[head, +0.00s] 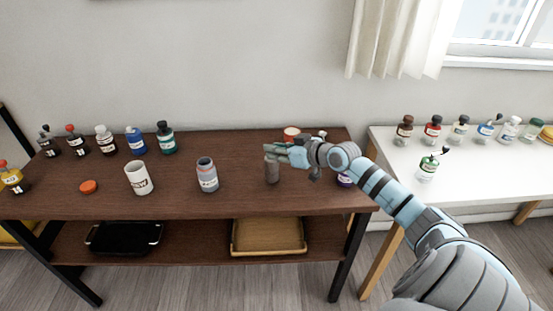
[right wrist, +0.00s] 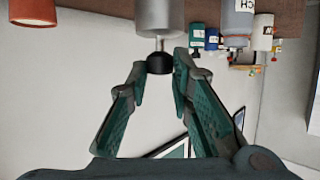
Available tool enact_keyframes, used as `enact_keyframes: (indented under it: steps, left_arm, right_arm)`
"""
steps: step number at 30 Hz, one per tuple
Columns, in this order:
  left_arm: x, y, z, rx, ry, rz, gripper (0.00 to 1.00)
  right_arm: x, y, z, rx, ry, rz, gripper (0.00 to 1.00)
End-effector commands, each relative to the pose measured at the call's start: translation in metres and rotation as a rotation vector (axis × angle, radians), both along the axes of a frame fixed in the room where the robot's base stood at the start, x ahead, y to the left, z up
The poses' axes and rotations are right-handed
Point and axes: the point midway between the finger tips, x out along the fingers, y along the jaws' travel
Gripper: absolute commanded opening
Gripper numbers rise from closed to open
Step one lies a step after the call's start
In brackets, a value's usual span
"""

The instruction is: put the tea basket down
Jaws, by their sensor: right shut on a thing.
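The tea basket (head: 271,170) is a small grey cylinder. It is upright at the middle right of the dark wooden table (head: 240,196), beneath my right gripper (head: 270,150). In the right wrist view the basket (right wrist: 158,16) shows at the top edge, with a thin stem and a black knob. The tips of my right gripper (right wrist: 162,68) are shut on that knob from both sides. I cannot tell whether the basket's bottom touches the tabletop. My left gripper is not in view.
A grey jar (head: 207,176), a white cup (head: 138,178) and an orange lid (head: 88,187) stand or lie to the left. Several bottles line the back left. An orange-rimmed container (head: 291,133) is behind my gripper; a purple jar (head: 345,181) is at right. Bare wood surrounds the basket.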

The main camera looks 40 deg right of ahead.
Motion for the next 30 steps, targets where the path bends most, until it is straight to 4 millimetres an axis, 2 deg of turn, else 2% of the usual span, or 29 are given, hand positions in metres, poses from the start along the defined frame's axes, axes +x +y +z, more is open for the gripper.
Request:
enact_keyframes:
  steps: [1, 3, 14, 15, 18, 28, 30]
  left_arm:
    - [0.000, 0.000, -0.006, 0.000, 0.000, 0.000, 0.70]
    - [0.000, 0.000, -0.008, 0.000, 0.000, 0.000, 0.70]
    - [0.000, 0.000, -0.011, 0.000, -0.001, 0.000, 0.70]
    - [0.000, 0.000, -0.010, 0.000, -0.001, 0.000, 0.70]
    - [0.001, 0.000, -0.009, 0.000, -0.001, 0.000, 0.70]
    - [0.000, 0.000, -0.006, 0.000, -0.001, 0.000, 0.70]
    - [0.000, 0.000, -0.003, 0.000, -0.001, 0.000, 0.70]
  right_arm:
    - [0.000, 0.000, -0.013, 0.004, 0.002, -0.001, 0.00]
    - [0.000, 0.001, -0.023, 0.003, 0.000, 0.000, 0.00]
    - [0.000, 0.000, -0.028, 0.001, -0.001, 0.001, 0.00]
    - [0.000, 0.000, -0.027, 0.000, 0.000, 0.001, 0.27]
    - [0.000, 0.000, -0.027, 0.000, 0.000, 0.001, 0.41]
    - [0.000, 0.000, -0.023, 0.000, 0.000, 0.001, 0.41]
    - [-0.006, -0.002, -0.021, -0.003, 0.003, -0.001, 0.41]
